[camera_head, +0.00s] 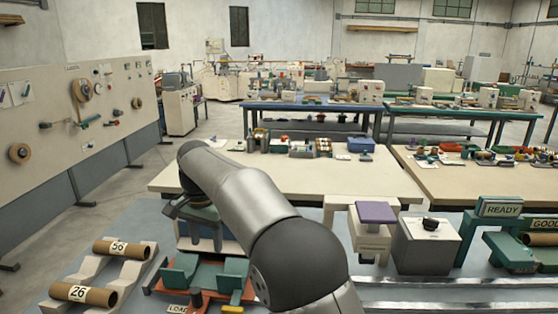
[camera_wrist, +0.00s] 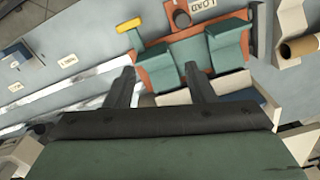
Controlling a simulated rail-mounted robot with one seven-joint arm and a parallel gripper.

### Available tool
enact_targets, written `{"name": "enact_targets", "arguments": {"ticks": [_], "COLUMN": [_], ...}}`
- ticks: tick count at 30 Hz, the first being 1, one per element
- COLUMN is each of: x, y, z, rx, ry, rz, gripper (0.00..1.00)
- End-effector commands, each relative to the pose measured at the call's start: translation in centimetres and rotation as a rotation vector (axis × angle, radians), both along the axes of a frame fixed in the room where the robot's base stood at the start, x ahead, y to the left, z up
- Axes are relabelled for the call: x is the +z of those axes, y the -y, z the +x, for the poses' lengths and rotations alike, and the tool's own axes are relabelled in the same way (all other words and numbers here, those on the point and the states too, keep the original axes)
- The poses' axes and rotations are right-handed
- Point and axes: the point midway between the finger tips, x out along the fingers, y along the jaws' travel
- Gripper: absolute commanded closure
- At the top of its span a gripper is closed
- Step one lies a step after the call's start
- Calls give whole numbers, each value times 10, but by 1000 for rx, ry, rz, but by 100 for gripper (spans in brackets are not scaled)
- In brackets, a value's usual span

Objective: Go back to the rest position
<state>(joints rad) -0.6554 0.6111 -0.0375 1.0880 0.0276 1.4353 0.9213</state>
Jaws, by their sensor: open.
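My gripper (camera_wrist: 160,68) is open in the wrist view, with its two dark fingers apart and nothing between them. It points down over the load station (camera_wrist: 150,70), an orange-red base with two green blocks and a "LOAD" label. The station also shows in the head view (camera_head: 197,292), left of my arm. In the head view my arm reaches up, bends over and comes down behind the station. My fingertips cannot be made out there. Whether the fingers touch anything below is not clear.
Cardboard tubes marked 56 (camera_head: 122,249) and 26 (camera_head: 84,294) lie on a pale rack at left. A grey box (camera_head: 425,246), a purple-topped stand (camera_head: 376,213) and a READY sign (camera_head: 503,208) stand at right. A cream table (camera_head: 330,178) with small items lies behind my arm.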

Motion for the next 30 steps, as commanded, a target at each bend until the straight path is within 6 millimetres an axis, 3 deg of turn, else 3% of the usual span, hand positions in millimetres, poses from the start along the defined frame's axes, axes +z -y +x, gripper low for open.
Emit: {"name": "enact_targets", "arguments": {"ticks": [1, 3, 8, 12, 15, 18, 21, 24, 30], "x": [9, 13, 8, -13, -36, -58, -75, -85, -88], "y": [36, 85, 193, 270, 310, 335, 348, 354, 355], "z": [-1, -11, -59, -126, -178, -223, -254, -270, -275], "rx": [4, 34, 114, 185, 235, 275, 306, 322, 329], "ry": [3, 5, 14, 23, 29, 33, 33, 34, 32], "rz": [3, 8, 12, 11, 7, 2, -2, -4, -5], "gripper": [51, 51, 51, 51, 51, 51, 51, 51, 51]}}
